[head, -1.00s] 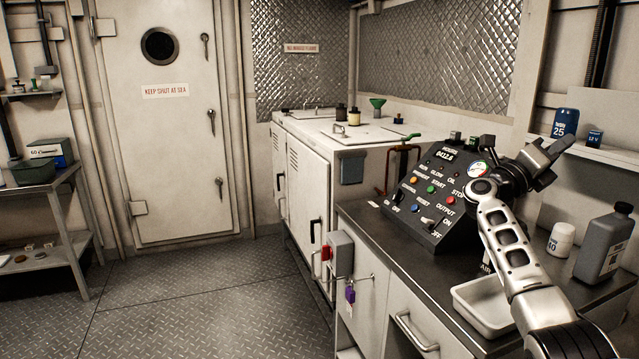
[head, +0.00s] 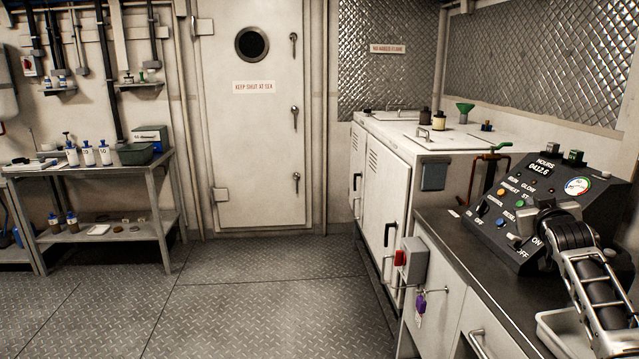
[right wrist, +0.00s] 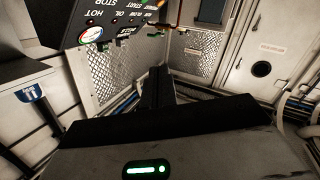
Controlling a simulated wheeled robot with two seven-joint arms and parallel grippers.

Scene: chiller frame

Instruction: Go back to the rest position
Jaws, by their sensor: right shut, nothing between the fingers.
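My right arm comes in from the lower right of the head view. Its gripper (head: 524,243) is in front of the lower part of the black control panel (head: 540,190) and hides some of its switches. In the right wrist view the dark fingers (right wrist: 158,82) are together with nothing between them, and the panel shows upside down at the upper left. My left gripper is in neither view.
A dark counter (head: 455,235) carries the panel and a white tray (head: 550,335), partly hidden by my arm. A white chiller cabinet (head: 390,180) stands behind. A metal bench (head: 165,190) with bottles is at the left. The plate floor (head: 230,310) between them is clear.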

